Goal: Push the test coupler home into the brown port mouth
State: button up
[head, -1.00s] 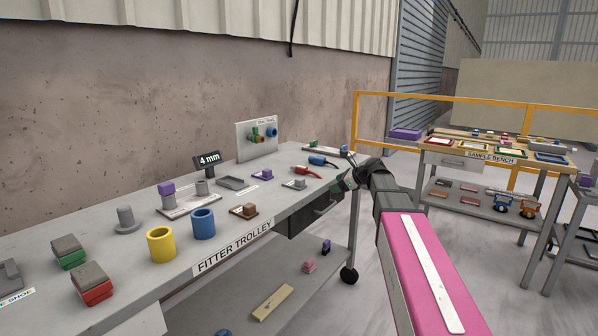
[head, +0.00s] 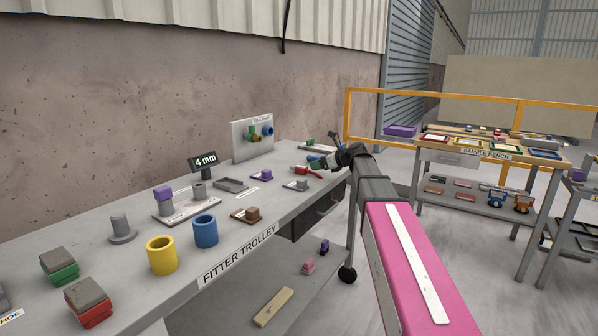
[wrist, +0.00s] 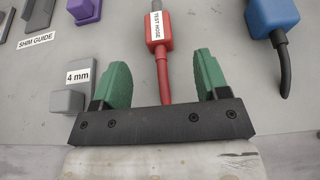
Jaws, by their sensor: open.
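The test coupler is a red block with a grey tip and a "TEST HOSE" label (wrist: 159,32). It lies on the trolley top, and shows small in the head view (head: 308,173). Its red tail runs back between my fingers. My gripper (wrist: 162,60) is open, with a green finger apart on each side of the tail, and holds nothing. In the head view my gripper (head: 318,163) is over the trolley's far right end. An upright pale panel (head: 240,143) at the trolley's back carries green, brownish and blue ports. The brown mouth is too small to make out clearly.
A blue connector with a black tail (wrist: 268,18) lies right of the coupler. A grey block with a "4 mm" label (wrist: 68,101) and a purple block (wrist: 84,10) lie left. Yellow (head: 162,255) and blue (head: 205,231) cups stand near the trolley's front edge.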

aim_at(301, 167)
jog(key=x, duration=0.9)
jog(key=shift+r, duration=0.15)
jog(key=shift+s, duration=0.1)
jog(key=shift+c, duration=0.3)
jog(key=c, duration=1)
jog(key=shift+r, duration=0.1)
